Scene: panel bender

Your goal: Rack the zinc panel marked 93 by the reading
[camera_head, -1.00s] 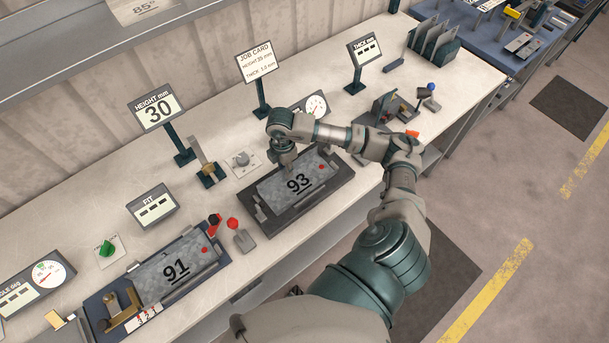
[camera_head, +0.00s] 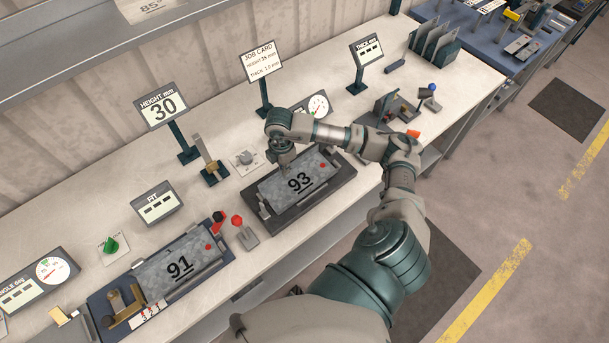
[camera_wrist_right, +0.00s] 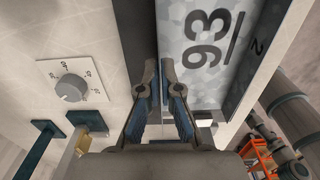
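The zinc panel marked 93 (camera_head: 318,172) lies in a dark tray (camera_head: 336,191) at the middle of the bench; it also shows in the right wrist view (camera_wrist_right: 205,75). My right gripper (camera_head: 284,160) is at the panel's back edge. In the wrist view its fingertips (camera_wrist_right: 159,75) are almost together, one on each side of that edge, and appear shut on it; the contact is partly hidden. The height display (camera_head: 162,106) reads 30. The thickness display (camera_head: 367,49) and fit display (camera_head: 157,203) show only dashes. My left gripper is out of view.
Another panel, marked 91 (camera_head: 205,256), lies in a blue fixture at the front left. A job card (camera_head: 263,63) stands behind. A dark rack with upright plates (camera_head: 436,42) is at the back right. A dial (camera_head: 318,105) and small stand (camera_head: 209,165) are near my arm.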

